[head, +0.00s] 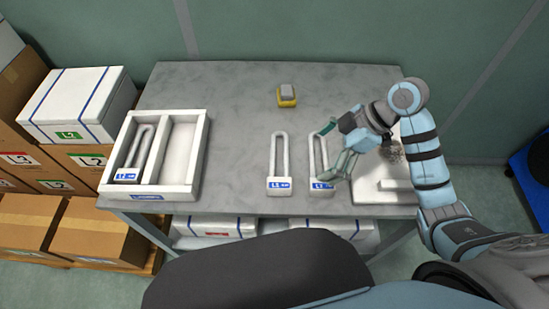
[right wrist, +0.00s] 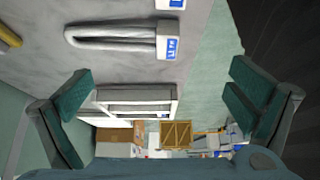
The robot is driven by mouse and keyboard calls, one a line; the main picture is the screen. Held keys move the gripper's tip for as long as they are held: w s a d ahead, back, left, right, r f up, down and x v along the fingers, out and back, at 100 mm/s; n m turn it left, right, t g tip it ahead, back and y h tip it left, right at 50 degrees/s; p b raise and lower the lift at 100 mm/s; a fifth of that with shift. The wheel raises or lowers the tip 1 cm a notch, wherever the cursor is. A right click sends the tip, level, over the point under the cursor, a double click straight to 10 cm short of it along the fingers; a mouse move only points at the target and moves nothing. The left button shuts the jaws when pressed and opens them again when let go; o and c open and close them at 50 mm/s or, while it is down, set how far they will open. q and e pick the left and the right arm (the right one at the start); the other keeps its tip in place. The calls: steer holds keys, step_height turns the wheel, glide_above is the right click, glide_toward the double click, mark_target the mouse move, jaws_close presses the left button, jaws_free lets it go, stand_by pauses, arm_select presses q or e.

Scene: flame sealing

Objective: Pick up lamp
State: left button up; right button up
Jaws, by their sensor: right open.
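In the head view two white U-shaped lamps with blue labels lie on the grey table: the middle lamp (head: 280,155) and the right lamp (head: 313,160). A third lamp (head: 138,150) lies in the left compartment of the white tray (head: 204,135). My right gripper (head: 333,152) is open, its teal fingers at the right lamp and partly covering it. I cannot tell if they touch it. In the right wrist view one lamp (right wrist: 115,38) lies beyond the spread, empty fingers (right wrist: 160,97); another label shows at the top edge. My left gripper is not in view.
The tray's right compartment is empty. A yellow and grey block (head: 287,96) stands at the back of the table. A white board (head: 375,190) with a dark mesh lies at the right, under my right arm. Boxes (head: 80,105) are stacked at the left.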

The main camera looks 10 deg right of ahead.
mark_target(285, 178)
steer(key=b+x, duration=0.1)
steer(key=x, duration=0.3)
steer(key=b+x, duration=0.1)
steer(key=x, duration=0.4)
steer(key=shift+w+a+r, duration=0.1)
steer(key=shift+a, duration=0.35)
steer(key=a+f, duration=0.1)
steer(key=w+a+f, duration=0.1)
steer(key=w+a+f+b, duration=0.1)
steer(key=f, duration=0.1)
steer(key=shift+a, duration=0.25)
steer(key=shift+r, duration=0.1)
steer(key=shift+c, duration=0.7)
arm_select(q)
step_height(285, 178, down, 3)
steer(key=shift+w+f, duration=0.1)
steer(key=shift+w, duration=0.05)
arm_select(e)
steer(key=c, duration=2.2)
